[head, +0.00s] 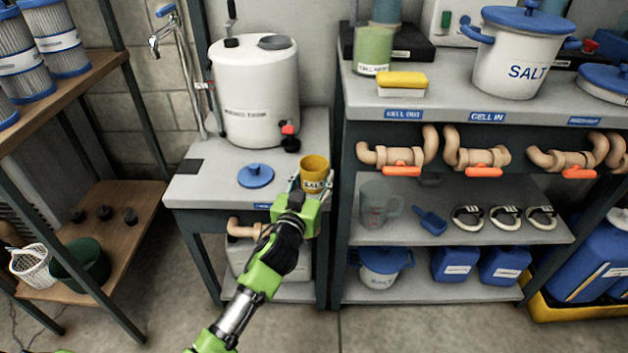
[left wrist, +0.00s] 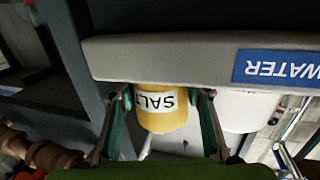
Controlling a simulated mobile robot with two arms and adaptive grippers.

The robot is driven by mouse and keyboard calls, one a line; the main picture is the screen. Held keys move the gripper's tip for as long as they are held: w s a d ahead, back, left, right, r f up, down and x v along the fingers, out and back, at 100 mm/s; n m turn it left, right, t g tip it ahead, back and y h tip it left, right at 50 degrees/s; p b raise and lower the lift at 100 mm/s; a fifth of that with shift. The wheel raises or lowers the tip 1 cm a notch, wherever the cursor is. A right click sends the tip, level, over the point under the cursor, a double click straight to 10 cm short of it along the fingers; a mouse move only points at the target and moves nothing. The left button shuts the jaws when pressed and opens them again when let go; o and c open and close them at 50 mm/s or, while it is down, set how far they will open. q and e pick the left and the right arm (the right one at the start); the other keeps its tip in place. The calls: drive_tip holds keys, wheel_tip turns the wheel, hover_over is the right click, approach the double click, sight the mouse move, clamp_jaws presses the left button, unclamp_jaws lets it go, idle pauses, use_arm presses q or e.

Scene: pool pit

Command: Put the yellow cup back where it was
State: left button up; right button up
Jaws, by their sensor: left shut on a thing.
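The yellow cup (head: 315,169) with a SALT label is upright at the right front of the small grey table (head: 205,190). My left gripper (head: 309,184) is shut on it from the front. In the left wrist view, which is upside down, the cup (left wrist: 160,115) sits between the two fingers (left wrist: 163,108). The table's front edge (left wrist: 165,60) hides the cup's bottom there, so I cannot tell whether it touches the tabletop. My right gripper is not in view.
A blue lid (head: 256,175) lies left of the cup, with a white tank (head: 255,90) behind. The grey shelf unit (head: 440,100) stands close on the right, with orange-handled pipes (head: 403,165) at its front. Bare tabletop lies between the lid and the cup.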

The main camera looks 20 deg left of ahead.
sight(310, 185)
use_arm(q)
drive_tip(key=o, duration=1.2)
drive_tip(key=shift+c, duration=0.2)
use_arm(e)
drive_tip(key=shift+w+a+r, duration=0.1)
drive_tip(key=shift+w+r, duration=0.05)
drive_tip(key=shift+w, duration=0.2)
use_arm(q)
drive_tip(key=shift+r, duration=0.1)
drive_tip(key=s+p, duration=0.1)
drive_tip(key=s, duration=0.2)
drive_tip(key=shift+s+r, duration=0.1)
drive_tip(key=shift+s, duration=0.25)
drive_tip(key=s+f+g, duration=0.4)
drive_tip(key=s+f, duration=0.1)
drive_tip(key=s, duration=0.7)
drive_tip(key=s+f+m+g, duration=0.1)
drive_tip(key=s+f+g, duration=0.4)
drive_tip(key=s, duration=0.8)
drive_tip(key=s+f+m+g, duration=0.1)
drive_tip(key=s+f+g, duration=0.3)
drive_tip(key=s, duration=0.8)
drive_tip(key=shift+s+a+f+g+h+p, duration=0.3)
drive_tip(key=shift+f+g+p, duration=0.1)
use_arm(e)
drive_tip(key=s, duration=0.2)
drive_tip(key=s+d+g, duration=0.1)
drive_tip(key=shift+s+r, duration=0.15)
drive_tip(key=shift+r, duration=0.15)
